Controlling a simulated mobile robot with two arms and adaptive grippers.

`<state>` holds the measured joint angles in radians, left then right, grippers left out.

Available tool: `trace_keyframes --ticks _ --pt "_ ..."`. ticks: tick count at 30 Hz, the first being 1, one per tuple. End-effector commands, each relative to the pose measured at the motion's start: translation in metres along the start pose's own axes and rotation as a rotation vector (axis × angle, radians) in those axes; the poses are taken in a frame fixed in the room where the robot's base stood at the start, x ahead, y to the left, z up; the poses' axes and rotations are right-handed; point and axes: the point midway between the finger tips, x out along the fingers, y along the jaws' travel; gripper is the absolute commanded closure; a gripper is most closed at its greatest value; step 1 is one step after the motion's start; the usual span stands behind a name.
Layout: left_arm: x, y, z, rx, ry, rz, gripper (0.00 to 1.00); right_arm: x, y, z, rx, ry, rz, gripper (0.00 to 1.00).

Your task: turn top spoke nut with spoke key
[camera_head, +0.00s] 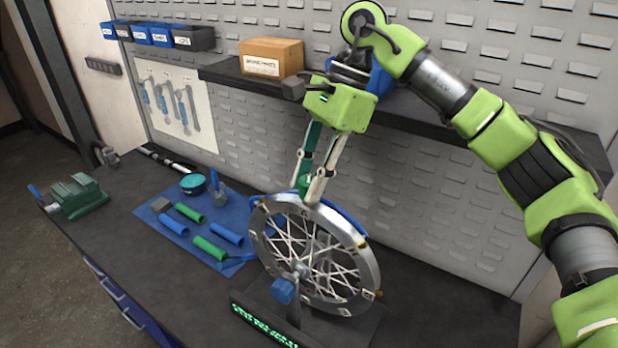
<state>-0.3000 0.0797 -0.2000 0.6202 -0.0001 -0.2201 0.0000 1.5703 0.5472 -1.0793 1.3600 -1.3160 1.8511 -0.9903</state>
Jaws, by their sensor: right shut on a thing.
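A spoked wheel (365,268) stands upright in a dark truing stand (345,328) on the workbench. My right gripper (307,190) reaches down from above, with its fingertips at the top of the wheel rim. It is shut on a small green thing (303,183), which looks like the spoke key and is mostly covered by the fingers. The key is at or just above the rim; I cannot tell whether it sits on the nut. The top spoke nut is hidden by the fingertips or too small to see. My left gripper is not in view.
A blue mat (175,228) with green and blue grips and a teal tin (193,184) lies left of the wheel. A green vise (78,196) is at the far left. A shelf (225,74) with a cardboard box (272,57) runs behind the arm. A blue knob (284,291) sticks out at the hub.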

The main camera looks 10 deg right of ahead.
Motion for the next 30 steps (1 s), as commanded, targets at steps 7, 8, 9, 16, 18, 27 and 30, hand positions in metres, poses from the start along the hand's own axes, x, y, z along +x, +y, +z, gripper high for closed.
trace_keyframes --ticks 7,8,9,16,18,27,30 --pt "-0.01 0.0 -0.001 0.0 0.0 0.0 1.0 0.005 0.002 -0.002 -0.091 0.002 0.052 1.0" --pt "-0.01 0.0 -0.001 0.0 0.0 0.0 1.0 0.005 0.002 -0.002 -0.095 0.002 0.054 1.0" --pt "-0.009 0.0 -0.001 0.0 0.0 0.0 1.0 0.006 0.002 -0.002 -0.097 0.003 0.054 1.0" --pt "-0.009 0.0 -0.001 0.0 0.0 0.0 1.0 0.006 0.002 -0.002 -0.096 0.003 0.055 1.0" --pt "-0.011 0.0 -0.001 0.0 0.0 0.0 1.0 0.005 0.002 -0.002 -0.108 0.003 0.061 1.0" --pt "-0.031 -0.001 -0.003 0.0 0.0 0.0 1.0 0.003 0.002 0.0 -0.291 0.001 0.138 1.0" --pt "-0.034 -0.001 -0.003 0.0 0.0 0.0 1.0 0.004 0.001 -0.001 -0.354 0.0 0.163 1.0"
